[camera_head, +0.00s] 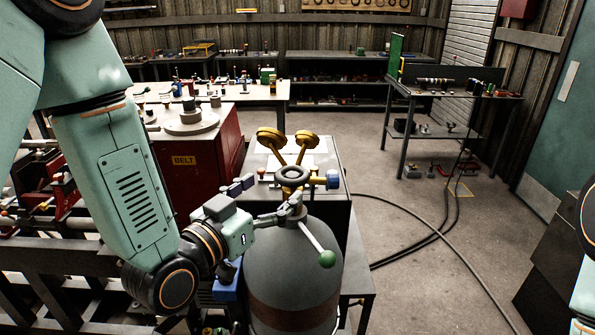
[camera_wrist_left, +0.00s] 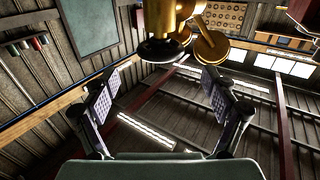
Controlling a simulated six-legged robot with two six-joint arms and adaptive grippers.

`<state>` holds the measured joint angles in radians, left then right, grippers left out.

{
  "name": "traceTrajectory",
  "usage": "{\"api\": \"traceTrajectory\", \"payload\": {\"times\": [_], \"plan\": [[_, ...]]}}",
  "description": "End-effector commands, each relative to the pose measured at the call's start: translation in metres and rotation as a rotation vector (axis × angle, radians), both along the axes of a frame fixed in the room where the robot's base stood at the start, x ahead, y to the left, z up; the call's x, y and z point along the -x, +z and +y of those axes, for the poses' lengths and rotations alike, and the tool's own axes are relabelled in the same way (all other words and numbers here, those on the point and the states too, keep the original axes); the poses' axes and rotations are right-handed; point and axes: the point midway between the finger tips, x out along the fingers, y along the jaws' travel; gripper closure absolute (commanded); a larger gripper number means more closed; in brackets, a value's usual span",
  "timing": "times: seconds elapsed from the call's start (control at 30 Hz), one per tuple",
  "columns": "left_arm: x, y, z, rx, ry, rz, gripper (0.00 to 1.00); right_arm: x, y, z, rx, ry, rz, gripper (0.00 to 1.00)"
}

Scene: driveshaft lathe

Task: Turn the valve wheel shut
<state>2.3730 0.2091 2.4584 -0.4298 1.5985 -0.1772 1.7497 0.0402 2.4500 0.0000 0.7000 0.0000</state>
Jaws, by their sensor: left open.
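The valve wheel (camera_head: 292,174) is a dark round handwheel on the brass valve at the top of a grey gas cylinder (camera_head: 296,272). Two brass gauges (camera_head: 270,137) rise behind it. My left gripper (camera_head: 272,196) is open, with its fingers pointing toward the wheel from the left and a little below. No contact with the wheel is clear. In the left wrist view the open fingers (camera_wrist_left: 160,97) stand apart with nothing between them, and a dark disc, likely the wheel (camera_wrist_left: 160,50), shows beyond them near the brass fitting (camera_wrist_left: 168,16). My right gripper is out of view.
A pale rod with a green knob (camera_head: 327,258) sticks out in front of the cylinder, close to the gripper. A red cabinet (camera_head: 205,175) marked BELT stands at left. Black hoses (camera_head: 440,235) lie on the floor at right. Open floor lies behind.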

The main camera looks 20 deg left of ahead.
Motion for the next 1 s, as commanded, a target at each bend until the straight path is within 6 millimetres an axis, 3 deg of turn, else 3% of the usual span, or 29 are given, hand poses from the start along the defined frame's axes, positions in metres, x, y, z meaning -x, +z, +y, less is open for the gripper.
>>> {"api": "traceTrajectory", "payload": {"times": [0.5,0.9,1.0], "plan": [[-0.063,0.001,-0.019,-0.002,-0.002,0.002,0.15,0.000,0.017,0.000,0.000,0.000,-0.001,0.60],[-0.072,0.000,-0.022,0.000,-0.002,0.003,0.15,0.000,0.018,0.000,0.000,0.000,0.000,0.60],[-0.071,0.000,-0.022,0.000,-0.002,0.003,0.22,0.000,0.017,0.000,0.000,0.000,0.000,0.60]]}}
